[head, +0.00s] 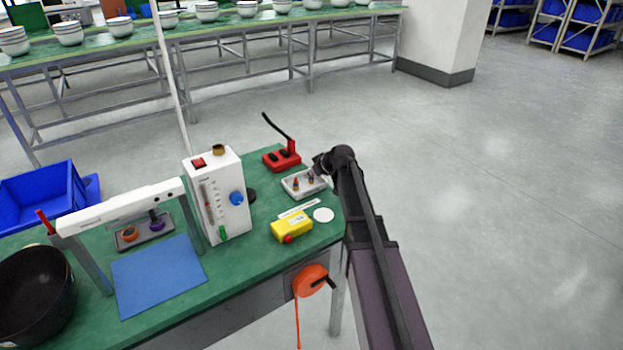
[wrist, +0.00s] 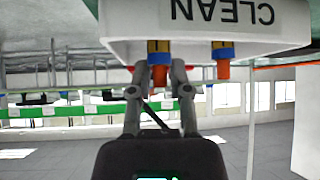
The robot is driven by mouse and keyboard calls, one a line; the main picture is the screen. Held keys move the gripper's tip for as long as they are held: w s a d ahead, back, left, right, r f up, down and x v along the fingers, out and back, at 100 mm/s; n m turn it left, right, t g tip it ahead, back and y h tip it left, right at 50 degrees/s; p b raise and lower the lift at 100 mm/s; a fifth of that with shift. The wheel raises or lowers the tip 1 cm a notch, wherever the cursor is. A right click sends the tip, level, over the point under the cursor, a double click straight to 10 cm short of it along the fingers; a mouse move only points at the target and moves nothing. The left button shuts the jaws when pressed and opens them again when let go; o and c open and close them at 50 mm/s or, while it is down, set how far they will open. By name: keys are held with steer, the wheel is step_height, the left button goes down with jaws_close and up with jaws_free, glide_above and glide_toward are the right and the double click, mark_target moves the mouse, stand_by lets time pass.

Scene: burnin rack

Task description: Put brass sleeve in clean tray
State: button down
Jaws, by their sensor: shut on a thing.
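The clean tray (head: 291,193) is a small pale tray at the table's right end; in the wrist view the tray (wrist: 115,22) appears upside down with its CLEAN label. My gripper (wrist: 159,70) is at the tray, also seen in the head view (head: 322,172). It is shut on a part (wrist: 158,57) with a brass-coloured band, blue collar and orange end. A similar part (wrist: 222,58) stands beside it, apart from the fingers. The held part's lower end is hidden, so I cannot tell if it touches the tray floor.
A white instrument box (head: 228,215) with a brass-coloured cylinder (head: 218,149) on top stands left of the tray. A red block (head: 281,159) lies behind the tray and a yellow device (head: 292,227) in front. A grey tray (head: 130,244) with two parts sits under a white frame (head: 125,208).

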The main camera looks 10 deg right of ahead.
steer(key=shift+f, duration=0.15)
steer(key=shift+f, duration=0.15)
steer(key=c, duration=0.9)
jaws_free()
steer(key=shift+o, duration=0.2)
steer(key=shift+r, duration=0.3)
steer(key=p+v, duration=0.8)
steer(key=v, duration=0.4)
steer(key=shift+f, duration=0.15)
